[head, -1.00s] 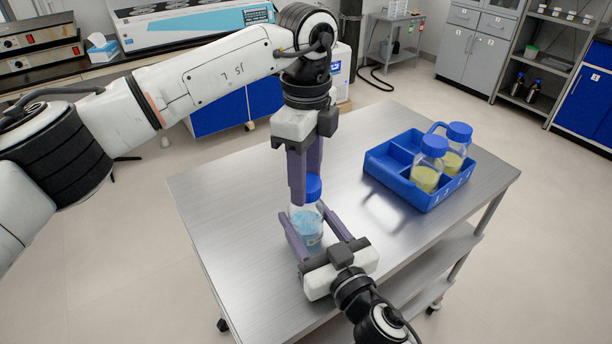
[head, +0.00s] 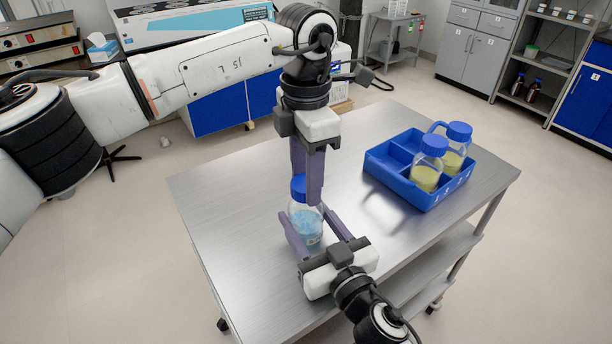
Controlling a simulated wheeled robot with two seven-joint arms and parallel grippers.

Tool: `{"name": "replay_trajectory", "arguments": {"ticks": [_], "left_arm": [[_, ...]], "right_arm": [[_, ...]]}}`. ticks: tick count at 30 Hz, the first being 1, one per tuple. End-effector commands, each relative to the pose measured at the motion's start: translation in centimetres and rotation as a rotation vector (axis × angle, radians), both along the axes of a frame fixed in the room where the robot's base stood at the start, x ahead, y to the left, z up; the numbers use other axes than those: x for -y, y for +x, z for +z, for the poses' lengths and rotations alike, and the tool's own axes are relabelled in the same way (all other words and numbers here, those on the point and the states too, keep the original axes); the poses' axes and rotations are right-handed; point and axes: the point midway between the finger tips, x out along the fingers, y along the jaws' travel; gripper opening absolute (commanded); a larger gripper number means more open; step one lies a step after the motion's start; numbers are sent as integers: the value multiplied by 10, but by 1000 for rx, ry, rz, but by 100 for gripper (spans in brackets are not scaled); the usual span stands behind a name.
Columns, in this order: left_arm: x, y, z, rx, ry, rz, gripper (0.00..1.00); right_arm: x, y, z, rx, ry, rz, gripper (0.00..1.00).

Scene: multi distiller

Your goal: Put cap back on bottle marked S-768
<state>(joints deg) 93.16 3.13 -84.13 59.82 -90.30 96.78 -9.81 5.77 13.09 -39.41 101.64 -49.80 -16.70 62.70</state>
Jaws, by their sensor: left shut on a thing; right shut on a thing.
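A clear bottle (head: 306,223) with light blue contents stands upright on the steel table (head: 232,213). Its label is too small to read. A blue cap (head: 299,188) is at the bottle's mouth; whether it is fully seated cannot be told. My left gripper (head: 306,192) points straight down from above and is shut on the cap, one finger in front of it. My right gripper (head: 315,232) comes from the front and is shut around the bottle's body, one finger on each side.
A blue divided tray (head: 393,186) stands at the table's right with two blue-capped bottles (head: 426,172) of yellowish contents. Its left compartments look empty. The table's left side and the strip between bottle and tray are clear.

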Motion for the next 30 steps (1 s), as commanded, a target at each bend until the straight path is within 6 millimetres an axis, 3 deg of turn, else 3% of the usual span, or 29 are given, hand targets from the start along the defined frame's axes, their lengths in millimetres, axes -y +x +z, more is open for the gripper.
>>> {"name": "replay_trajectory", "arguments": {"ticks": [15,18,22,23,24,26,30], "left_arm": [[0,0,0,0,0,-1164,13],[0,0,-1,0,0,-1295,13],[0,0,-1,0,0,-1286,13],[0,0,-1,0,0,-1286,43],[0,0,-1,0,0,-1285,50],[0,0,-1,0,0,-1285,60],[0,0,-1,0,0,-1284,62]], "right_arm": [[0,0,0,0,0,-1,0],[0,0,0,0,0,-1,0],[0,0,0,0,0,-1,0],[0,0,0,0,0,-1,0],[0,0,0,0,0,-1,0],[0,0,0,0,0,-1,0],[0,0,0,0,0,-1,0]]}}
